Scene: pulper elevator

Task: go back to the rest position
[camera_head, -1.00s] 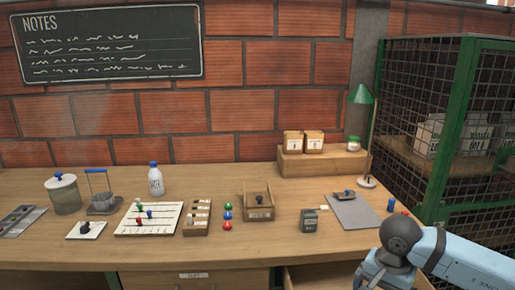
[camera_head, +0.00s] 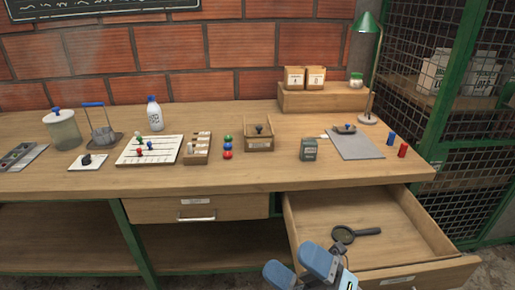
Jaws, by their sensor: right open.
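My right gripper (camera_head: 298,270) shows at the bottom, right of the middle, with its two blue fingers apart. It appears open and empty. It is in front of the open drawer (camera_head: 430,222), overlapping the drawer's front left part in the picture. A magnifying glass (camera_head: 343,235) with a dark handle lies inside the drawer, just beyond the gripper in the picture. My left gripper is not in view.
The wooden workbench (camera_head: 220,178) carries a jar (camera_head: 62,130), a white bottle (camera_head: 155,115), a peg board (camera_head: 150,150), coloured balls (camera_head: 228,147) and a grey mat (camera_head: 358,146). A closed drawer (camera_head: 165,209) is left of the open one. A mesh cage (camera_head: 465,130) stands right.

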